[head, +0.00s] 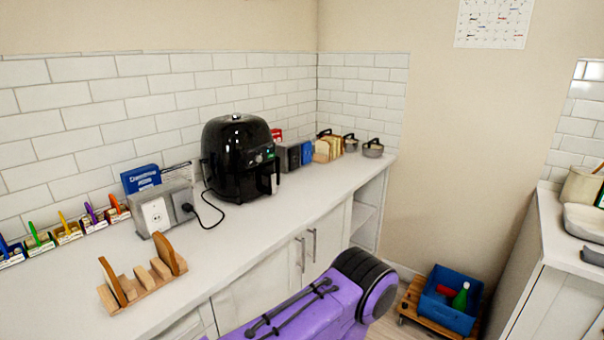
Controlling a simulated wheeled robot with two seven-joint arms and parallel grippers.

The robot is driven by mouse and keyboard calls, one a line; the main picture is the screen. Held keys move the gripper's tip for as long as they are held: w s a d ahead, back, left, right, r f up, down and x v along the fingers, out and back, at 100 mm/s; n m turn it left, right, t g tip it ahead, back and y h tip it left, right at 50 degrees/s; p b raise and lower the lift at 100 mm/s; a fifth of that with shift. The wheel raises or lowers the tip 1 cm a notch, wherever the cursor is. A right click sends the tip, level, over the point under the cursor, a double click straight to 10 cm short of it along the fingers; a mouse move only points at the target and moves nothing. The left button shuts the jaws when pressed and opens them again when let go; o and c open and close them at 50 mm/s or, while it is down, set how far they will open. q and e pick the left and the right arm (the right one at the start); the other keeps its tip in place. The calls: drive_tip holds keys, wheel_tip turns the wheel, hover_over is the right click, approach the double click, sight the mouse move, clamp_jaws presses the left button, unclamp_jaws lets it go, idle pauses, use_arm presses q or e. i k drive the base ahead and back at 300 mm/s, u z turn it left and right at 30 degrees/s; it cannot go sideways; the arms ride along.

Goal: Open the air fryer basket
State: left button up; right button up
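The black air fryer (232,152) stands upright on the white counter against the tiled wall, left of the picture's middle. Its basket handle (270,180) sticks out at the front right side, and the basket looks closed. A black cord runs from the fryer to a grey socket box (155,214) on its left. A purple arm link of mine with a black joint reaches in from the bottom edge, in front of the counter and well apart from the fryer. Neither of my grippers shows in this view.
A wooden rack (142,285) stands on the counter at front left. Toasters, bread and pots (373,148) line the counter right of the fryer. A blue crate (449,302) sits on a wooden dolly on the floor at right. The counter before the fryer is clear.

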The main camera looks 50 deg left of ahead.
sight(259, 181)
drive_tip(key=i, duration=0.45)
drive_tip(key=u, duration=0.75)
